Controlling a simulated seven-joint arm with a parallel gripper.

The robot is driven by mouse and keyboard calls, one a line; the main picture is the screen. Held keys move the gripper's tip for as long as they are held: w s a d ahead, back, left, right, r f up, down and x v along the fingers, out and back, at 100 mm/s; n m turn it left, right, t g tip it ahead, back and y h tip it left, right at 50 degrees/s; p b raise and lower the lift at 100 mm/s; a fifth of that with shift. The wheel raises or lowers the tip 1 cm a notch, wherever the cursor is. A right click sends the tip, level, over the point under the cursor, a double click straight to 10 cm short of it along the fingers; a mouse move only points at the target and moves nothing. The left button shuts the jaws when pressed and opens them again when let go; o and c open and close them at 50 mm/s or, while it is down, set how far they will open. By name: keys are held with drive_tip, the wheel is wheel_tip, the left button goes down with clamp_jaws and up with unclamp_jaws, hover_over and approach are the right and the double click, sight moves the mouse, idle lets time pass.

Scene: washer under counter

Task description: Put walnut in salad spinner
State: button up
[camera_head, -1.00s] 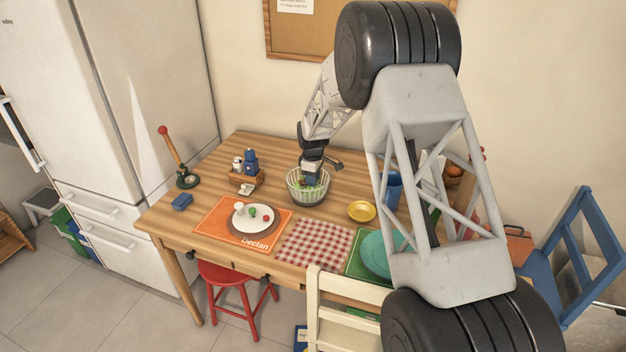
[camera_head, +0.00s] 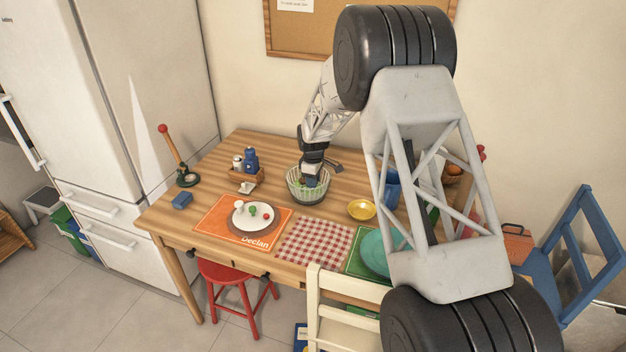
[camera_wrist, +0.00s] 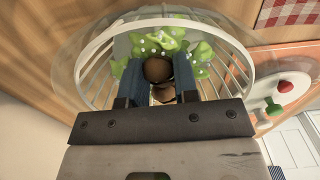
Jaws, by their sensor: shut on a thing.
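The salad spinner (camera_head: 309,197) is a basket with slatted sides and a pale rim, standing on the wooden table. In the wrist view its rim and slats (camera_wrist: 93,75) surround green leaves (camera_wrist: 200,55) on its floor. My gripper (camera_head: 309,182) points down into the basket's opening. In the wrist view its two blue fingers (camera_wrist: 158,78) are shut on the brown, round walnut (camera_wrist: 158,69), which is over the leaves. A second brown shape (camera_wrist: 163,94) shows just below it, partly hidden. I cannot tell whether the walnut touches the leaves.
A plate (camera_head: 243,217) with small red, green and white items lies on an orange mat at left. A yellow bowl (camera_head: 361,210) stands right of the spinner. A caddy with bottles (camera_head: 247,174) stands at left, and a blue cup (camera_head: 392,186) is partly behind my arm.

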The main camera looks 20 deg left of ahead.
drive_tip(key=o, duration=0.9)
wheel_tip(320, 180, up, 13)
idle(0.4)
drive_tip(key=shift+r, duration=0.1)
idle(0.7)
